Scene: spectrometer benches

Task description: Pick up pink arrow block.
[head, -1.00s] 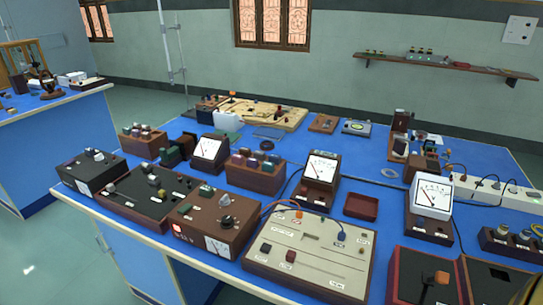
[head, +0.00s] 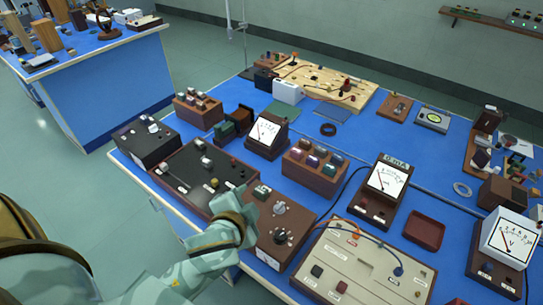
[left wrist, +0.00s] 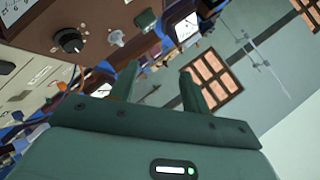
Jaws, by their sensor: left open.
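I cannot make out a pink arrow block in the head view or the left wrist view. My left gripper (head: 242,200) is at the end of my pale green arm, in front of the bench's near edge, by the brown box with knobs (head: 280,225). In the left wrist view its two green fingers (left wrist: 158,80) stand apart with nothing between them. The same box shows tilted at the upper left of that view (left wrist: 95,22). My right gripper is in neither view.
The blue bench (head: 345,150) is crowded with meters, a black panel box (head: 195,175), a beige panel (head: 365,265) and a wooden board (head: 325,85). An empty red tray (head: 425,230) sits at the right. A second bench (head: 110,85) stands at the upper left.

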